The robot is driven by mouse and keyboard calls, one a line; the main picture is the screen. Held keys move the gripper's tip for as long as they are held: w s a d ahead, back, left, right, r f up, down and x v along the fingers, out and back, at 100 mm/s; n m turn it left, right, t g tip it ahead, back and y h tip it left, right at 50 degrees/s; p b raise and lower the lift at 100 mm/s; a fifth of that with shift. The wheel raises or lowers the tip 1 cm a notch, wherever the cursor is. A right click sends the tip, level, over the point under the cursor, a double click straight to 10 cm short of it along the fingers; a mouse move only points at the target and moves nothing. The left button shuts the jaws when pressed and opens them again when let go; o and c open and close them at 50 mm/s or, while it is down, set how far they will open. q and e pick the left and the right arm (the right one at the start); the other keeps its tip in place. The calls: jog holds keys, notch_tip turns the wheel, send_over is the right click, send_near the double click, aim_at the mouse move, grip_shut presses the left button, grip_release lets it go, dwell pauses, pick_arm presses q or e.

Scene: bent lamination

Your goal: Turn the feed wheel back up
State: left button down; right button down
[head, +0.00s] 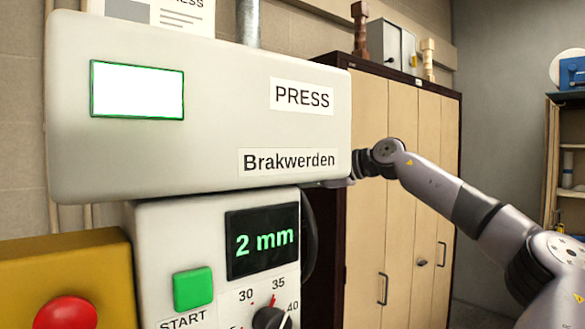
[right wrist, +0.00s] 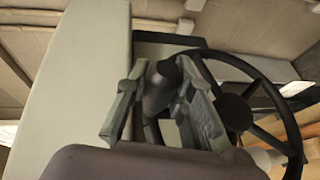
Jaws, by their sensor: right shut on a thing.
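The feed wheel is a dark spoked wheel on the right side of the press; its rim (right wrist: 285,112) and hub show in the right wrist view. In the head view only a dark sliver of the wheel (head: 310,240) shows beside the display box. My right gripper (right wrist: 160,78) has its two grey fingers on either side of the wheel's dark round handle (right wrist: 158,92) and is shut on it. In the head view my right arm reaches in behind the press head, which hides most of the gripper. The display (head: 262,241) reads "2 mm". My left gripper is not in view.
The press head (head: 200,150) bears the labels PRESS and Brakwerden. A green START button (head: 193,288), a dial (head: 268,318) and a red button (head: 66,313) on a yellow box are at the lower left. A wooden cabinet (head: 400,190) stands behind my right arm.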

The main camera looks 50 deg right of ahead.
jog(key=shift+d+r, duration=0.1)
jog(key=shift+r, duration=0.2)
jog(key=shift+w, duration=0.3)
jog(key=c, duration=1.9)
grip_release()
jog(key=o, duration=0.3)
jog(key=shift+w, duration=0.1)
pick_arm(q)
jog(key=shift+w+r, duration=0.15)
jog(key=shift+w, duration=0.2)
pick_arm(e)
jog(key=shift+o, duration=1.2)
jog(key=shift+f, duration=0.2)
jog(key=shift+s, duration=0.25)
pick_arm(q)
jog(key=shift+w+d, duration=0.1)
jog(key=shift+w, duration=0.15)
pick_arm(e)
jog(key=v, duration=1.1)
jog(key=shift+s, duration=0.35)
